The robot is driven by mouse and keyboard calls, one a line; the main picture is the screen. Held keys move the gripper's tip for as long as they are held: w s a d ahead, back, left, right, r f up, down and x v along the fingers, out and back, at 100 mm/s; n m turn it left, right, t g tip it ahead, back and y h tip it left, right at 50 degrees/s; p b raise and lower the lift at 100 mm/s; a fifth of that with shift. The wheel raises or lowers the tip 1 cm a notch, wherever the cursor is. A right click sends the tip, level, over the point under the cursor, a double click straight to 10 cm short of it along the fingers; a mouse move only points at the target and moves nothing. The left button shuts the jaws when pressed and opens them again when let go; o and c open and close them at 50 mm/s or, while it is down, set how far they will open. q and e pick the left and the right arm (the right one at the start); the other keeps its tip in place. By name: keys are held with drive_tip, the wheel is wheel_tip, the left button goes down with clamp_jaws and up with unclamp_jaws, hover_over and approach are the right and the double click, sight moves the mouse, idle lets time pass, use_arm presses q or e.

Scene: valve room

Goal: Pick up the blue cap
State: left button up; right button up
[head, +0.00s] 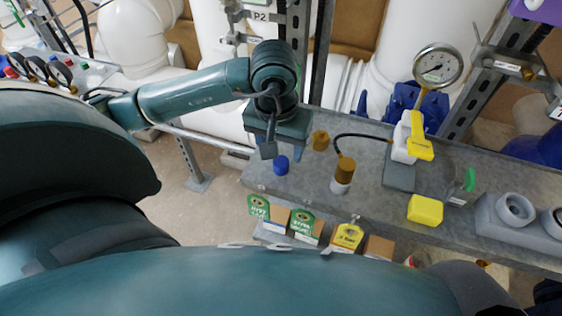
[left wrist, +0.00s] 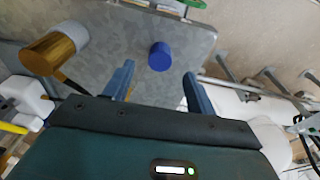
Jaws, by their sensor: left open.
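The blue cap (head: 281,165) is a small blue cylinder on the grey bench top (head: 310,190), near its left end. My left gripper (head: 273,152) is open and empty, pointing down just behind and above the cap. In the left wrist view the cap (left wrist: 159,56) shows in line with the gap between the two blue fingers (left wrist: 159,70), a little beyond their tips. The fingers do not touch it. My right gripper is not in view.
A brass cylinder (head: 320,140) stands close to the right of the cap. A brass-and-white cylinder (head: 343,175) with a black hose, a yellow block (head: 425,210) and a pressure gauge (head: 437,66) are farther right. Tags (head: 302,222) hang along the bench's front edge.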

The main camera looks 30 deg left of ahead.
use_arm(q)
drive_tip(key=shift+w+f, duration=0.15)
drive_tip(key=shift+f, duration=1.75)
drive_tip(key=shift+c, duration=0.6)
drive_tip(key=c, duration=0.9)
drive_tip(key=shift+o, duration=0.2)
wheel_tip(320, 180, up, 10)
drive_tip(key=o, duration=0.4)
drive_tip(key=c, duration=0.4)
